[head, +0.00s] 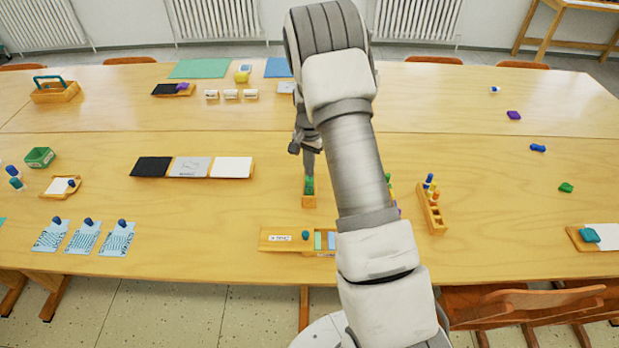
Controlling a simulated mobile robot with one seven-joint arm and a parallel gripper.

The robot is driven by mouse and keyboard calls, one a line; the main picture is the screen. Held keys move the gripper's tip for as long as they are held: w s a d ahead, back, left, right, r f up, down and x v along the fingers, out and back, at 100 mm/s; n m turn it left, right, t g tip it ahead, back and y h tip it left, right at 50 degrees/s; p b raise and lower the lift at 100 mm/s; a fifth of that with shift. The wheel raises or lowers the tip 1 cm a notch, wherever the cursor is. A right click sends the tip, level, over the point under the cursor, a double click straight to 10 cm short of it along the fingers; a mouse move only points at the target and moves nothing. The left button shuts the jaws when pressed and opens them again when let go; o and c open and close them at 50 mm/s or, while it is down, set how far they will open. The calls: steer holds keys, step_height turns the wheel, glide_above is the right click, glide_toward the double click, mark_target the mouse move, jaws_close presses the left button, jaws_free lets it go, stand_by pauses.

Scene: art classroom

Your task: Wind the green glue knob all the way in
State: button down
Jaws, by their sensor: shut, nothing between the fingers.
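A small green item (309,186), seemingly the green glue, stands in a small wooden holder (309,201) near the middle of the table. My gripper (309,170) points down right above it. The fingers are shut with nothing between them. Whether the fingertips touch the green item cannot be told at this size. The knob itself is too small to make out, and how far it is wound does not show. My arm passes just to the right and hides part of the table there.
A wooden box with a blue-green knob (305,235) lies in front of the holder. A wooden rack (432,208) with several coloured sticks stands to the right, partly near my arm. Black, grey and white panels (190,167) lie to the left. The table between them is clear.

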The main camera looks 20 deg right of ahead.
steer(key=shift+f+b, duration=0.4)
steer(key=shift+f, duration=0.2)
steer(key=shift+r, duration=0.15)
steer(key=shift+r+p, duration=0.3)
steer(key=shift+r, duration=0.1)
stand_by(0.3)
jaws_free()
stand_by(0.4)
stand_by(0.4)
